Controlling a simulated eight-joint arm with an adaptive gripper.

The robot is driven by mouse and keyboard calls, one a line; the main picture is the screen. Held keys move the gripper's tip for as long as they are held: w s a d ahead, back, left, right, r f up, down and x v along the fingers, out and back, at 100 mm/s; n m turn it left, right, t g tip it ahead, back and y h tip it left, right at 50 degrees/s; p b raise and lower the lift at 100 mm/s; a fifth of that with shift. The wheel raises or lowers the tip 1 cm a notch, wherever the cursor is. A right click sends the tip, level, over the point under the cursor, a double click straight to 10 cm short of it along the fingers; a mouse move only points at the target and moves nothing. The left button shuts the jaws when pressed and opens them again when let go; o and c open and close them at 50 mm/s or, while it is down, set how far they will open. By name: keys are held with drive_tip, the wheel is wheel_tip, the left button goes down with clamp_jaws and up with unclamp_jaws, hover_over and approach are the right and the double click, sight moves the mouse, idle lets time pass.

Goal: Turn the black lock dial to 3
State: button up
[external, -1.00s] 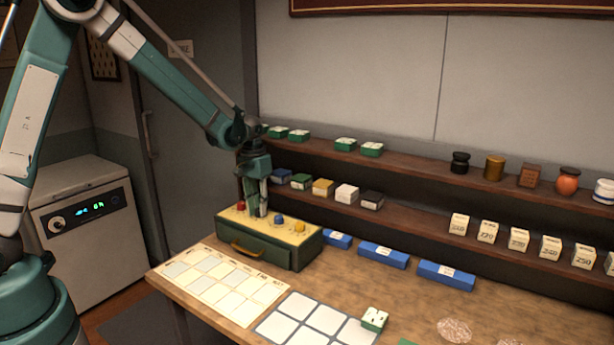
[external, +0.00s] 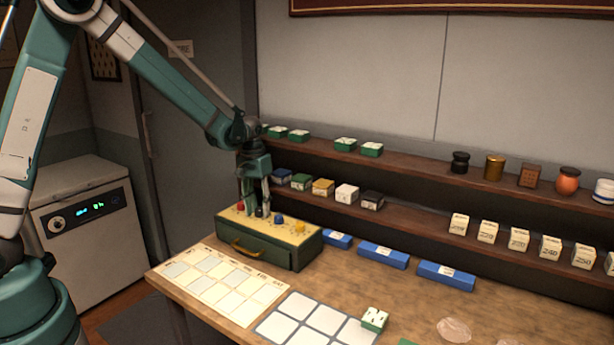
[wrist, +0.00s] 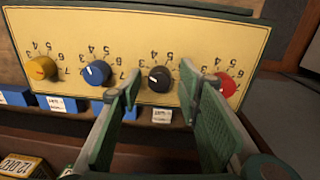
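The black lock dial (wrist: 160,78) sits on the cream top of a green lock box (external: 267,250). In the external view the dial (external: 260,212) is small and close under my fingers. My gripper (external: 256,207) points down over the box and is open. In the wrist view my gripper (wrist: 160,84) has its two green-padded fingers spread, one on each side of the black dial, with a gap to it. Printed numbers ring the dial and appear upside down. A faint pale mark shows on the dial's left side, but I cannot read its number surely.
A red dial (wrist: 227,84) lies just beyond my right finger in the wrist view. A blue dial (wrist: 97,72) and a yellow dial (wrist: 42,68) are to the left. Blue boxes (external: 383,255) stand beside the lock box. Shelves (external: 410,205) run behind.

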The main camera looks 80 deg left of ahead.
sight(257, 209)
wheel_tip(257, 209, up, 12)
drive_tip(key=shift+s+a, duration=0.2)
idle(0.8)
idle(0.4)
drive_tip(key=s+d+r+m+t+y+b, duration=0.15)
drive_tip(key=s+d+r, duration=0.25)
drive_tip(key=d, duration=0.9)
drive_tip(key=s+d+r+m+t+b, duration=0.1)
drive_tip(key=s+d+r+m, duration=0.3)
drive_tip(key=d, duration=0.9)
drive_tip(key=s+d+f+m+t+h+b, duration=0.1)
drive_tip(key=s+d+f+m+t+b, duration=0.2)
drive_tip(key=s+d, duration=1.1)
drive_tip(key=d+m+t, duration=0.1)
drive_tip(key=d, duration=0.2)
drive_tip(key=shift+d+f, duration=0.25)
drive_tip(key=shift+d, duration=0.05)
